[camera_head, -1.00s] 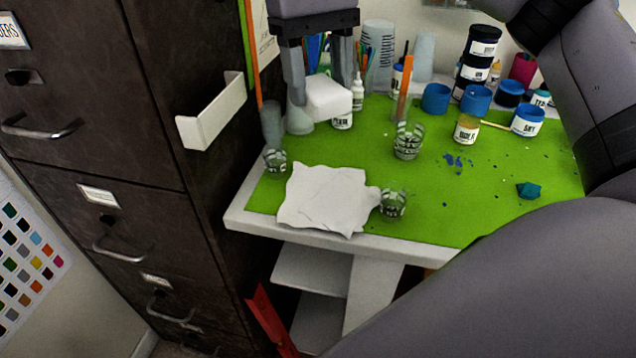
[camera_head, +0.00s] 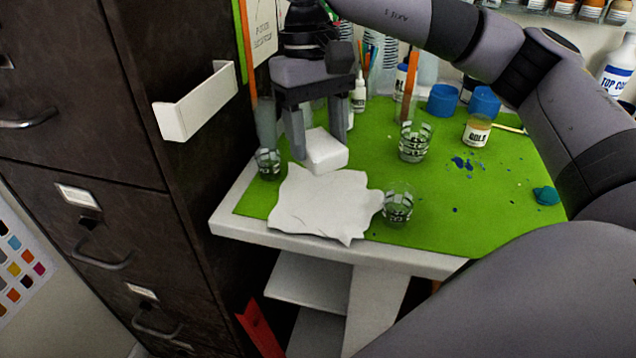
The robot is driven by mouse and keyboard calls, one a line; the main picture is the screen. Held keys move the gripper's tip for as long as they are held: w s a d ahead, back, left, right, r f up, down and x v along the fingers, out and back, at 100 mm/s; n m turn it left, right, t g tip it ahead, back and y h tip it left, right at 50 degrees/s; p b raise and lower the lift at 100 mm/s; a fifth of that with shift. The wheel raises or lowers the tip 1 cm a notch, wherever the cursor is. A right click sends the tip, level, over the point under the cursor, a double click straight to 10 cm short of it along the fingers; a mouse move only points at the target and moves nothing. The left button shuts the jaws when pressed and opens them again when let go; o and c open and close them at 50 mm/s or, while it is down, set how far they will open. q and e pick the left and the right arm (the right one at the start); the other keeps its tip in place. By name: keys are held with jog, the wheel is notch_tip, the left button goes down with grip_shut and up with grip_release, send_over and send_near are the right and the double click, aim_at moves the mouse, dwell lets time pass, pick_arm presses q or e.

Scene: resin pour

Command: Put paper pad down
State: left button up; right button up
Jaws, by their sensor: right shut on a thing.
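The paper pad, a small white block (camera_head: 326,153), is between the fingers of my right gripper (camera_head: 320,135). The gripper points down and is shut on the pad. The pad is at the back edge of a crumpled white sheet (camera_head: 322,203) on the green mat (camera_head: 448,222). I cannot tell whether the pad touches the mat or sheet or hangs just above. The far finger is partly behind the pad. My left gripper is not in view.
Clear cups stand left (camera_head: 268,163), right (camera_head: 397,204) and back right (camera_head: 414,141) of the pad. A gold-labelled jar (camera_head: 477,131) and blue lids (camera_head: 442,100) are farther right. A dark cabinet (camera_head: 150,215) with a white holder (camera_head: 197,103) borders the left.

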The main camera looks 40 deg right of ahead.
jog(key=shift+f, duration=3.45)
jog(key=shift+f, duration=0.2)
jog(key=o, duration=1)
jog(key=shift+r, duration=0.1)
